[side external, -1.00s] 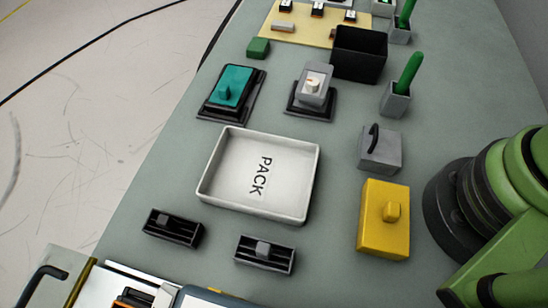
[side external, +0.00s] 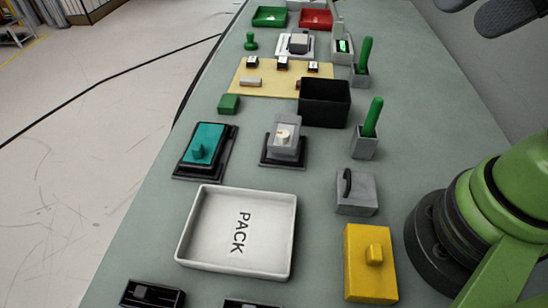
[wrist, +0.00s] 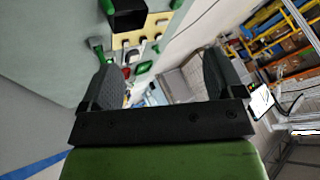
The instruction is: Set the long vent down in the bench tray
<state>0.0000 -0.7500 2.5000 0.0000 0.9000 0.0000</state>
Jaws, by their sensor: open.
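I cannot tell which is the long vent. A white tray marked PACK (side external: 283,240) sits just beyond them and is empty. I cannot tell if it is the bench tray. My gripper (wrist: 158,60) is open and empty in the wrist view, with dark fingers wide apart. Dark finger shapes, apparently mine, show at the top right of the side external view, far from the vents.
A yellow block (side external: 370,262) and a grey handled block (side external: 357,192) stand right of the white tray. A teal switch (side external: 205,143), a grey dial unit (side external: 284,140) and a black bin (side external: 325,103) stand beyond. Green (side external: 270,17) and red (side external: 316,19) trays are at the far end.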

